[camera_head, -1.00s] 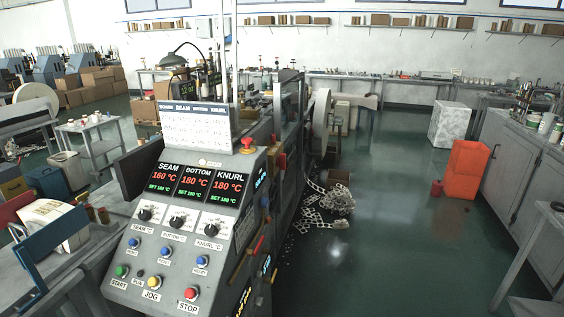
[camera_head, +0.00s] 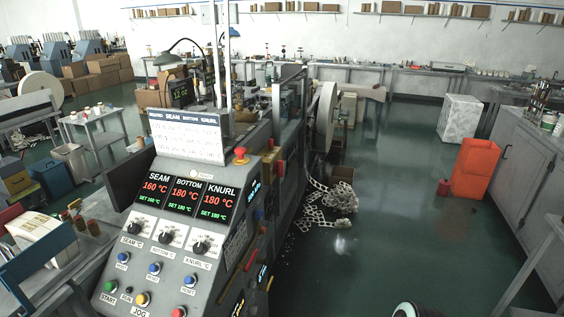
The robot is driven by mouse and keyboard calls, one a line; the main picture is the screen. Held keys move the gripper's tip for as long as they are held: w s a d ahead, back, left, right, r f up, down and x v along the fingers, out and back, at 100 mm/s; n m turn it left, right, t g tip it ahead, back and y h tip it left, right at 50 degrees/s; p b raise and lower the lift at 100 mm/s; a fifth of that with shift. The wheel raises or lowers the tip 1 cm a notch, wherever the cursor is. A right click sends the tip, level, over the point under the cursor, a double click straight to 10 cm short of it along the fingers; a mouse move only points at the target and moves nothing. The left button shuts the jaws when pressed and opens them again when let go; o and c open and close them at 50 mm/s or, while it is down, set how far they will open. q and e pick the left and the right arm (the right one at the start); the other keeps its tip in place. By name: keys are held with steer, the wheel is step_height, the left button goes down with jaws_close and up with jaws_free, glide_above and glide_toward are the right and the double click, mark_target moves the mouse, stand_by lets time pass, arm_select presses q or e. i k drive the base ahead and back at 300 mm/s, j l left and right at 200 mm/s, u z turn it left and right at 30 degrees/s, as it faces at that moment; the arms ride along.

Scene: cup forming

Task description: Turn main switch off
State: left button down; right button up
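The machine's grey control panel (camera_head: 165,240) stands left of centre. Its three lit displays (camera_head: 187,196) read SEAM 160 °C, BOTTOM 180 °C and KNURL 180 °C. Black knobs (camera_head: 167,236) and blue, green, yellow and red buttons sit below; the red one (camera_head: 179,312) is cut by the bottom edge. A red mushroom button (camera_head: 240,154) sits on top of the panel. The panel's right side (camera_head: 240,255) carries red and yellow parts and small lit readouts, seen edge-on. I cannot make out which part is the main switch. Neither gripper shows.
Open floor (camera_head: 400,220) lies right of the machine. A scrap pile (camera_head: 330,203) lies beside it. A dark rounded part, probably mine, shows at the bottom edge. A small table (camera_head: 95,130) stands at left.

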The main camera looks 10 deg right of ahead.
mark_target(277, 168)
steer(key=i+l+u, duration=0.1)
steer(key=i+l, duration=0.15)
steer(key=i+l+u, duration=0.1)
steer(key=l, duration=0.3)
steer(key=i+l+u, duration=0.1)
steer(key=i+l, duration=0.25)
steer(key=i+l+u, duration=0.1)
steer(key=l, duration=0.3)
steer(key=i+l+u, duration=0.1)
steer(key=i+l, duration=0.2)
steer(key=i+l+u, duration=0.1)
steer(key=l, duration=0.4)
steer(key=i+l+u, duration=0.1)
steer(key=i+l, duration=0.15)
steer(key=l, duration=0.15)
steer(key=i+l+u, duration=0.1)
steer(key=l, duration=0.35)
